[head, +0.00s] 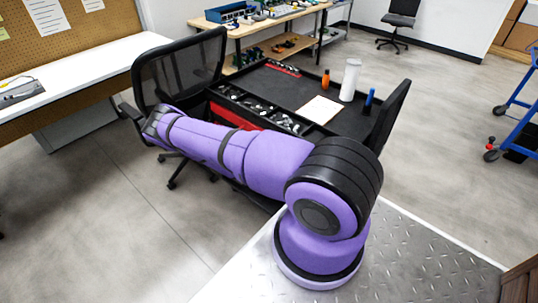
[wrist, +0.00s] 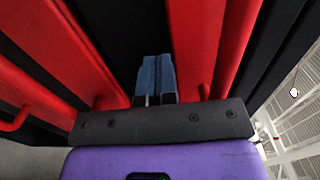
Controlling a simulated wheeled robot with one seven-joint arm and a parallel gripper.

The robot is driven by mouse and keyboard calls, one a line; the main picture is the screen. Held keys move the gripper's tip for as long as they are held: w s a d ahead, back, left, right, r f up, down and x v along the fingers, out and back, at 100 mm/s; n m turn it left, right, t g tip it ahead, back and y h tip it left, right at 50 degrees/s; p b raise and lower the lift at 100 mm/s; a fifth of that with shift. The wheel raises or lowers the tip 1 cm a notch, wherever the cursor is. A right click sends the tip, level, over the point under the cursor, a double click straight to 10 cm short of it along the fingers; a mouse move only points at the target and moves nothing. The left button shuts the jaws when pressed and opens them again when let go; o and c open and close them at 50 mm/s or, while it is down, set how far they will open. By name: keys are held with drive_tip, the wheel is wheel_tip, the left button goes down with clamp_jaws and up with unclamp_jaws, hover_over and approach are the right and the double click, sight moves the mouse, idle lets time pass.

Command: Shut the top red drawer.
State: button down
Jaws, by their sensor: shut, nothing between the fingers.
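A dark tool cart (head: 308,95) with red parts stands beyond my arm in the head view. A red drawer piece (head: 234,116) shows at its near left side, partly hidden by my purple arm. In the wrist view, several red drawer fronts (wrist: 195,45) run between black bands, with red handles (wrist: 17,119) near their lower ends. I cannot tell which front is the top one or how far it is out. My gripper (wrist: 155,62) has its blue fingers together and empty, pointing at the cart close to the red fronts. Contact cannot be told. The head view hides the fingers.
A white bottle (head: 350,80), orange bottle (head: 325,79) and paper (head: 320,109) rest on the cart. Floor at lower left is clear.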

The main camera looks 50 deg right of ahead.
drive_tip(key=shift+d+r, duration=0.15)
drive_tip(key=shift+d, duration=0.2)
drive_tip(key=a, duration=1.4)
drive_tip(key=shift+a, duration=0.4)
